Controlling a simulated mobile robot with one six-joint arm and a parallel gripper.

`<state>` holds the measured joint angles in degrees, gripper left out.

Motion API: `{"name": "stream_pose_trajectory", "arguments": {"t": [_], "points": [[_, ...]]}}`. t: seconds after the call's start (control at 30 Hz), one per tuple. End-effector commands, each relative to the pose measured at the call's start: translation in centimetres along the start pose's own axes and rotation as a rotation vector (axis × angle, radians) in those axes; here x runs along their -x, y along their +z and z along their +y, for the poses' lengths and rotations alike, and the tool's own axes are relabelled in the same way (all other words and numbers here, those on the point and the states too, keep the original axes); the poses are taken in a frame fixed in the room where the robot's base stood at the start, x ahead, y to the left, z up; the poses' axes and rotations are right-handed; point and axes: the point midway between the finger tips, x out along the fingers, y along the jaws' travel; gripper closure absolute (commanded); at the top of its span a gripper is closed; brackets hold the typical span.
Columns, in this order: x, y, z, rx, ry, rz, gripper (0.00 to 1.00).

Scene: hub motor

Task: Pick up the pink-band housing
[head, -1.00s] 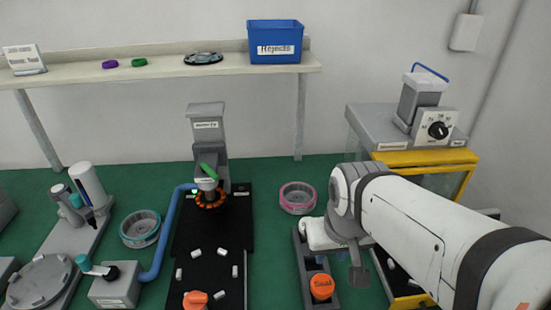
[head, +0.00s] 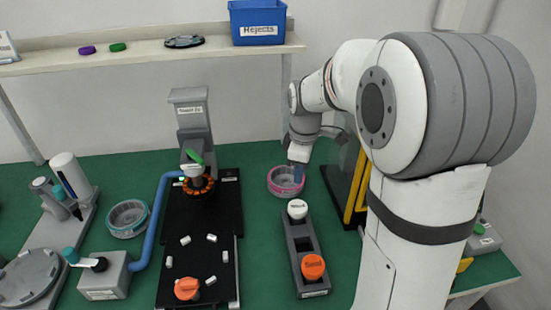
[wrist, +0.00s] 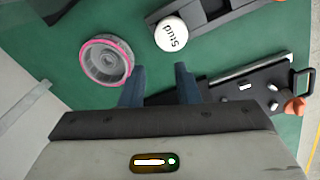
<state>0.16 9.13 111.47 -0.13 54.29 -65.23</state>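The pink-band housing (head: 285,181) is a grey ring-shaped part with a pink rim. It lies on the green table, right of the black assembly plate in the head view. In the wrist view the housing (wrist: 106,61) sits ahead and to the left of my fingers, apart from them. My gripper (wrist: 160,80) has its two blue-grey fingers spread with nothing between them. In the head view my gripper (head: 298,154) hangs just above the housing's right side and covers a little of it.
A grey tray (head: 306,255) with a white "Stud" cap (head: 297,209) and an orange cap (head: 313,267) stands close in front of the housing. A teal-band housing (head: 128,218) lies left. A yellow-framed stand is behind my arm. The blue Rejects bin (head: 257,22) is on the shelf.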

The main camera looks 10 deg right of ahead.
Motion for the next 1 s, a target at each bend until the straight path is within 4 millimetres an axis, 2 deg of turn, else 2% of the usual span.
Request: {"name": "stream_pose_trajectory", "arguments": {"t": [0.03,0.2,0.4,0.83,1.0], "points": [[-1.7,-0.8,1.8,0.096,-0.019,-0.007,0.71],[-6.1,-2.8,6.4,0.42,-0.058,-0.012,0.71],[-9.6,-4.0,9.2,0.648,-0.085,-0.007,0.71],[-14.1,-4.0,9.5,0.707,-0.094,-0.005,0.71],[-16.8,-3.8,9.6,0.707,-0.094,-0.005,0.71]]}}
